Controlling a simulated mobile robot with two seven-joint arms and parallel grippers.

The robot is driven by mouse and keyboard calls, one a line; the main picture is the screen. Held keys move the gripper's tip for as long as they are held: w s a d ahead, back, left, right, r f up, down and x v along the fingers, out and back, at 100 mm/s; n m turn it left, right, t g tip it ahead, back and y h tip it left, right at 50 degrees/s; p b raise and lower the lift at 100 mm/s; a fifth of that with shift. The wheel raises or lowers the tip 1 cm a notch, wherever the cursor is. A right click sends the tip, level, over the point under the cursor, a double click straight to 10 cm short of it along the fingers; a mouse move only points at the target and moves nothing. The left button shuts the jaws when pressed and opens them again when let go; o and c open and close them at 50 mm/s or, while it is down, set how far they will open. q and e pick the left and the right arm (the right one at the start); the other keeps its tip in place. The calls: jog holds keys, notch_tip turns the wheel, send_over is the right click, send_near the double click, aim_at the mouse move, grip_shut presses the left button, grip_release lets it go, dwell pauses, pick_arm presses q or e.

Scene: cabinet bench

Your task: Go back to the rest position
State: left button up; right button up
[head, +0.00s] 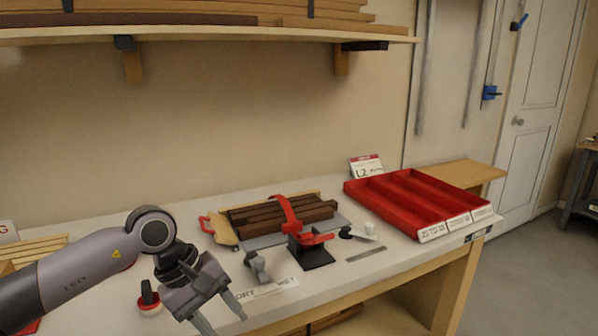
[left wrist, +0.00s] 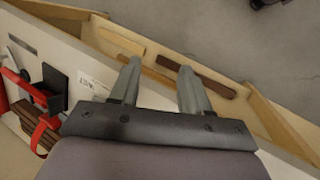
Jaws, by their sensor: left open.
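My left gripper (head: 222,314) reaches in from the left in the head view and hangs over the front part of the white bench. Its two grey fingers are apart with nothing between them. In the left wrist view the open fingers (left wrist: 158,80) point out past the bench's front edge, over wooden pieces on a lower shelf. My right gripper is in neither view.
The bench (head: 398,262) holds brown wood strips (head: 285,215) under a red clamp (head: 290,214), a black-based red tool (head: 314,250), a small grey tool (head: 258,268) and a red tray (head: 405,195). A loaded shelf (head: 210,36) hangs above.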

pick_arm(q)
jog(key=s+d+r+n+t+h, duration=0.1)
jog(key=s+d+n+h, duration=0.3)
jog(key=d+n+h, duration=0.4)
jog(key=s+d+r+n+t+h, duration=0.15)
jog(key=s+d+n+h, duration=0.25)
jog(key=d+n+h, duration=0.4)
jog(key=w+a+f+n+t+y, duration=0.1)
jog(key=a+f+n+t+y, duration=0.55)
jog(key=n, duration=0.95)
jog(key=w+a+f+n+t+y, duration=0.1)
jog(key=a+f+n+t+y, duration=0.5)
jog(key=n, duration=1)
jog(key=s+a+f+n+g+y, duration=0.4)
jog(key=s+a+f+n+y, duration=0.2)
jog(key=s+a+f+n, duration=0.5)
jog(key=s+f+n, duration=0.3)
jog(key=f, duration=0.1)
jog(key=shift+f+n+g, duration=0.2)
jog(key=shift+n+g, duration=0.2)
